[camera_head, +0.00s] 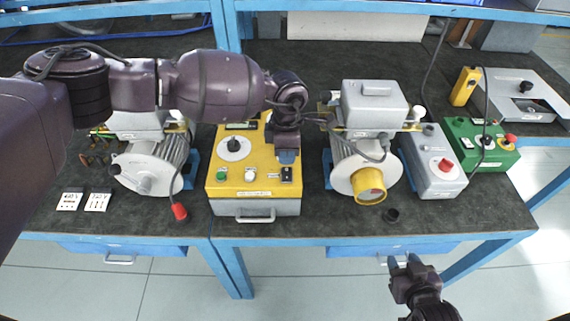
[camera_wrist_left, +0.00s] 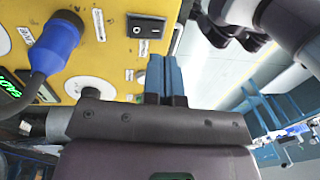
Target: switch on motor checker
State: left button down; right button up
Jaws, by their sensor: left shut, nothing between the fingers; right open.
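The motor checker, a yellow-topped box with a grey front (camera_head: 240,187), stands mid-bench with a black dial, a green button and a white button. Its black rocker switch (camera_head: 287,174) is at the front right of the panel, and also shows in the left wrist view (camera_wrist_left: 146,27). I cannot tell which way the rocker is set. My left gripper (camera_head: 287,157) is shut and empty, its blue fingers just behind the switch in the head view; the fingers (camera_wrist_left: 165,78) show apart from the switch in the wrist view. My right gripper (camera_head: 403,261) is open and empty beyond the bench's front edge.
Blower motors stand left (camera_head: 150,168) and right (camera_head: 358,165) of the checker. A grey box with a red button (camera_head: 434,172) and a green box (camera_head: 482,142) are further right. A blue plug (camera_wrist_left: 55,42) sits at the panel in the wrist view.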

pick_arm(q)
notch_tip(320, 180, up, 9)
jog(key=shift+s+f+b, duration=0.15)
jog(key=shift+s+b, duration=0.3)
pick_arm(e)
jog(key=shift+s+d+f, duration=0.1)
jog(key=shift+s+f, duration=0.05)
jog(key=shift+f, duration=0.35)
jog(key=shift+s+d+f, duration=0.1)
jog(key=shift+s+f, duration=0.05)
jog(key=shift+f, duration=0.3)
jog(key=shift+a, duration=0.1)
jog(key=shift+w+r, duration=0.25)
